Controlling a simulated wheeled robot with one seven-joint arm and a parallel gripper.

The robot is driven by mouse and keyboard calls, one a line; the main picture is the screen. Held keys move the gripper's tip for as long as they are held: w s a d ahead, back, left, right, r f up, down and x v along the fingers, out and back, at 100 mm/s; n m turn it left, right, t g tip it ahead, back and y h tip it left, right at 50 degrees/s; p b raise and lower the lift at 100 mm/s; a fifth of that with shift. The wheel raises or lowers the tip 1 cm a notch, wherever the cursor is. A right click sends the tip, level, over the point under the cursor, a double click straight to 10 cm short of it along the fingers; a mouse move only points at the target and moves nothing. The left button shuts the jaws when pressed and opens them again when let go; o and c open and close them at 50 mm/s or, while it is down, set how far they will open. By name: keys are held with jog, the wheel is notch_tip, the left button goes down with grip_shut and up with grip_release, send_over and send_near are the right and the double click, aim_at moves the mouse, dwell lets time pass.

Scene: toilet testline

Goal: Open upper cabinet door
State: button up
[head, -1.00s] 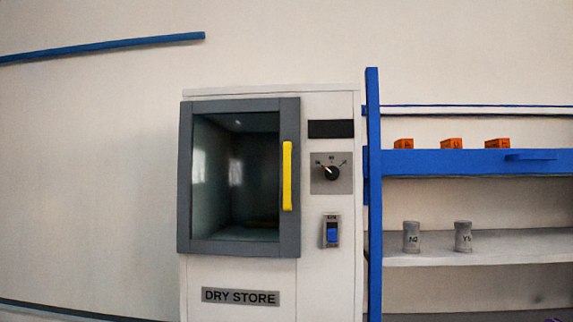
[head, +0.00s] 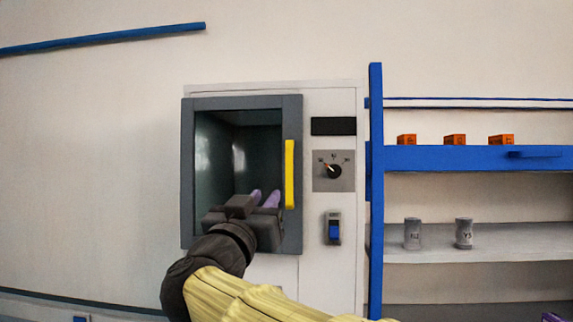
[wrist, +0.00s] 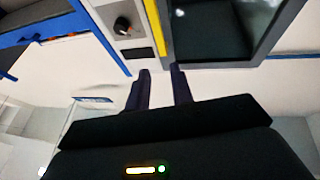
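The upper cabinet door (head: 240,103) has a grey frame around a dark window and looks closed on the white cabinet. Its yellow vertical handle (head: 290,174) is on the door's right side. My gripper (head: 265,196) is in front of the door's lower part, left of the handle in the head view, and hides part of the window and frame. In the wrist view, my gripper (wrist: 161,70) has its two dark fingers apart with nothing between them. The handle (wrist: 154,25) shows just beyond the fingertips, roughly in line with the gap; I see no contact.
A dial (head: 333,171) and a blue switch (head: 334,231) are on the panel right of the door. A blue-framed shelf (head: 376,200) stands close on the right, with orange boxes (head: 455,140) and grey cans (head: 463,233).

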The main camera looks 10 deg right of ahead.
aim_at(288, 165)
jog(key=p+x, duration=0.7)
jog(key=x, duration=0.9)
jog(key=shift+w, duration=0.1)
jog(key=shift+w+d+r, duration=0.15)
jog(key=shift+w+d, duration=0.15)
jog(key=shift+w, duration=0.1)
grip_shut()
